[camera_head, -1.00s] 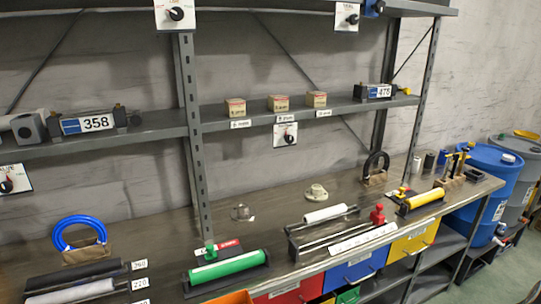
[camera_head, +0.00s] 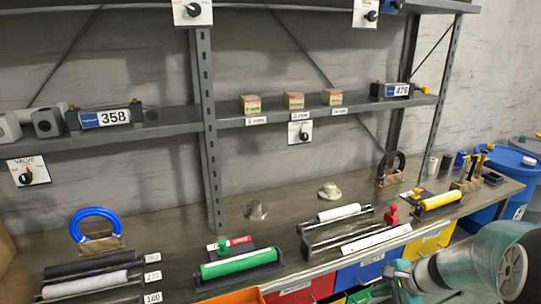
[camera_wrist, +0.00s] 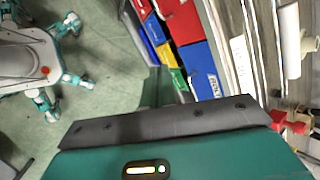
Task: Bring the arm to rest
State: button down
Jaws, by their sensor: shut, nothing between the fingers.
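My arm (camera_head: 490,268), white and teal, reaches in from the lower right of the head view. My gripper (camera_head: 392,280) is at its left end, low in front of the workbench's drawers. It is shut and holds nothing. Its fingertips are small and hard to make out. In the wrist view a teal and dark grey part of my arm fills the bottom, and my white and teal body and legs stand on the green floor at the upper left.
The workbench (camera_head: 150,228) holds rollers, including a green roller (camera_head: 240,262), a blue ring (camera_head: 92,214) and a red part (camera_head: 391,216). Blue (camera_head: 360,272) and yellow (camera_head: 428,243) drawer fronts are close to my gripper. Blue barrels (camera_head: 497,170) stand at the right. Open floor (camera_wrist: 110,60) lies beside the bench.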

jog(key=s+a+r+n+h, duration=0.5)
jog(key=s+a+r+n, duration=0.8)
jog(key=s+r+n, duration=0.3)
jog(key=shift+s+a+r+t, duration=0.25)
jog(key=shift+s+r, duration=0.35)
jog(key=shift+s, duration=0.6)
jog(key=shift+a, duration=0.1)
